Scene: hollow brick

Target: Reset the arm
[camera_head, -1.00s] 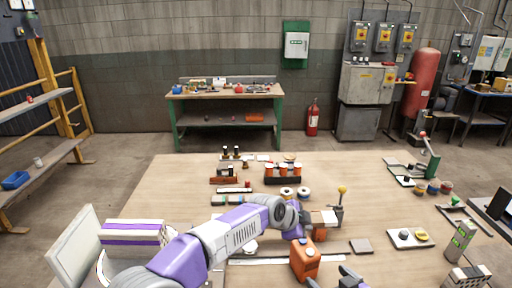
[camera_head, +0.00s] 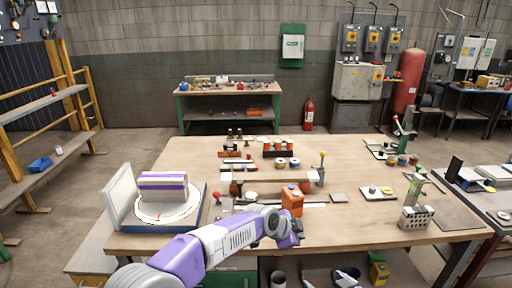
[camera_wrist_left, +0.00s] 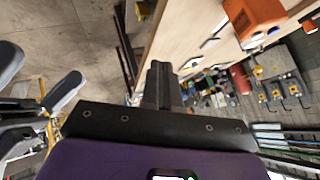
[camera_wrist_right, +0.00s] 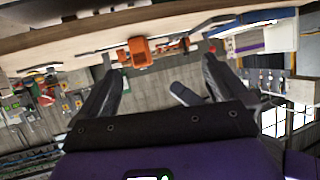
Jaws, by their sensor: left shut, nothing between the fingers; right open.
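My left gripper (camera_head: 296,228) is at the table's front edge, just in front of the orange bottle (camera_head: 292,201) in the head view. In the left wrist view its fingers (camera_wrist_left: 160,80) are together with nothing between them; the orange bottle (camera_wrist_left: 255,16) is at the upper right. My right gripper (camera_head: 330,277) is at the bottom of the head view, below the table's front edge. In the right wrist view its fingers (camera_wrist_right: 160,68) are wide apart and empty, with the orange bottle (camera_wrist_right: 136,52) visible beyond them.
A purple-and-white striped block (camera_head: 163,188) sits on a round white plate (camera_head: 150,218) at the table's left. A grey block with holes (camera_head: 415,218) stands front right. Jars, small parts and tools crowd the table (camera_head: 350,222). A yellow-orange container (camera_head: 378,268) is below the edge.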

